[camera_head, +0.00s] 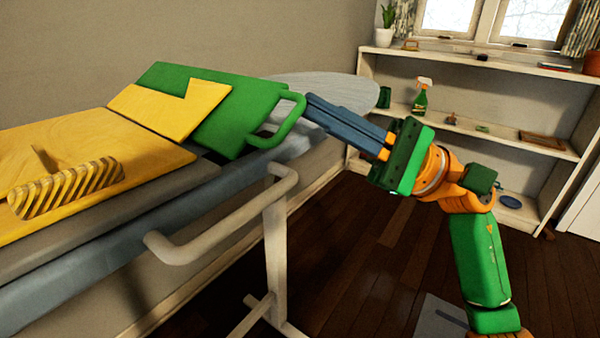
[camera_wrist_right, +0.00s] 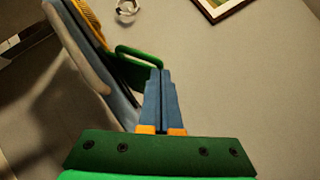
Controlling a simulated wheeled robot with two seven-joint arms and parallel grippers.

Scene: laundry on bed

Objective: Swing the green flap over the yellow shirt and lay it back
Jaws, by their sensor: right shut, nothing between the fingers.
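The green flap (camera_head: 250,100) is a flat panel with a loop handle (camera_head: 298,108) on its right edge. Part of the yellow shirt (camera_head: 90,145) lies over the flap's left side. The rest spreads over the board to the left, with a ribbed, rolled-looking piece near the front. My right gripper (camera_head: 309,103) is shut and empty, its fingertips at the handle's right side. In the right wrist view, the handle (camera_wrist_right: 128,48) is just left of the fingertips (camera_wrist_right: 160,71); I cannot tell whether they touch. My left gripper is out of view.
A pale tubular rail (camera_head: 225,222) on a post stands in front of the bed's edge, below the flap. A white shelf (camera_head: 470,130) with a green spray bottle (camera_head: 421,97) stands behind my right arm. The dark floor (camera_head: 365,265) is clear between them.

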